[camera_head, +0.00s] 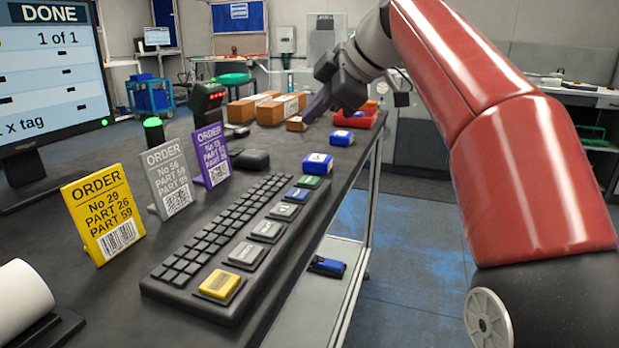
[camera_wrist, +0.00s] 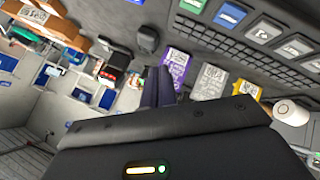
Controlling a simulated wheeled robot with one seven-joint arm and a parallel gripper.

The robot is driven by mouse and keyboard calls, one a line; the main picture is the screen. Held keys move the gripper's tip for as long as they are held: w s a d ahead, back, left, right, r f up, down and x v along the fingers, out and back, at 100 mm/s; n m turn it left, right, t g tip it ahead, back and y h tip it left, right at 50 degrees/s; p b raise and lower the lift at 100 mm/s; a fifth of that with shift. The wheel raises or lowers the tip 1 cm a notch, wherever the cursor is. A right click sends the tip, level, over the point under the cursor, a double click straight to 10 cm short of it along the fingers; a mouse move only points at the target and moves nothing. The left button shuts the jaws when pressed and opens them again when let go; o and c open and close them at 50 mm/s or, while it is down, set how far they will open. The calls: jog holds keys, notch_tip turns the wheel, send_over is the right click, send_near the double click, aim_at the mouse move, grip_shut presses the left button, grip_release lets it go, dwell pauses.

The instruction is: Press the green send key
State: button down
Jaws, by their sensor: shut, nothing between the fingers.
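The green send key (camera_head: 309,182) is the far end key in the row of large keys on the black keyboard (camera_head: 205,238), beside the blue key (camera_head: 297,194). In the wrist view, the green key (camera_wrist: 191,5) shows at the top edge, partly cut off, next to the blue key (camera_wrist: 230,14). My gripper (camera_head: 314,108) is shut and empty, above the far part of the table, beyond the green key and apart from it. Its dark purple fingers also show together in the wrist view (camera_wrist: 159,74).
Yellow (camera_head: 103,214), grey (camera_head: 168,178) and purple (camera_head: 211,155) order cards stand left of the keyboard. Blue-and-white boxes (camera_head: 317,163) (camera_head: 341,138) lie beyond the green key. A red bin (camera_head: 362,120) and brown boxes (camera_head: 272,107) are farther back. The monitor (camera_head: 50,80) reads "DONE, 1 of 1".

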jog(key=shift+f, duration=0.1)
jog(key=b, duration=0.4)
send_over(315, 181)
notch_tip(315, 181, down, 8)
jog(key=shift+r, duration=0.25)
jog(key=shift+f+b, duration=0.55)
jog(key=shift+f, duration=0.05)
jog(key=shift+f, duration=0.1)
dwell(1.1)
jog(key=shift+f+b, duration=0.3)
jog(key=shift+b, duration=0.05)
jog(key=shift+f+b, duration=0.45)
dwell(0.6)
jog(key=shift+r, duration=0.1)
jog(key=shift+r+p, duration=0.75)
